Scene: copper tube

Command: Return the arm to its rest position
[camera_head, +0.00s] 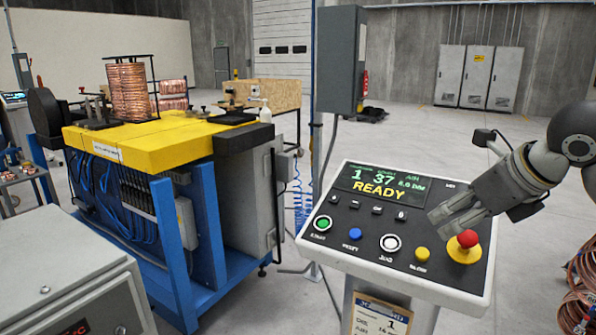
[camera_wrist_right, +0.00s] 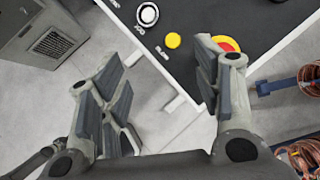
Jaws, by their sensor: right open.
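My right gripper (camera_head: 447,212) is over the right part of the control panel (camera_head: 335,237) in the head view. In the right wrist view my right gripper (camera_wrist_right: 170,88) has its fingers spread apart with nothing between them. The panel's display reads READY. The panel carries a green button (camera_head: 322,223), a blue button (camera_head: 355,234), a white button (camera_head: 390,243), a yellow button (camera_head: 422,254) and a red emergency stop (camera_head: 467,239) on a yellow base. In the wrist view one finger partly covers the red stop (camera_wrist_right: 226,44). My left gripper is not in view.
A blue and yellow coil machine (camera_head: 150,140) with copper coils (camera_head: 128,92) stands at the left. A grey box (camera_head: 70,275) is at the lower left. Copper tube coils (camera_head: 580,290) are at the right edge. Open floor (camera_head: 420,135) lies behind the panel.

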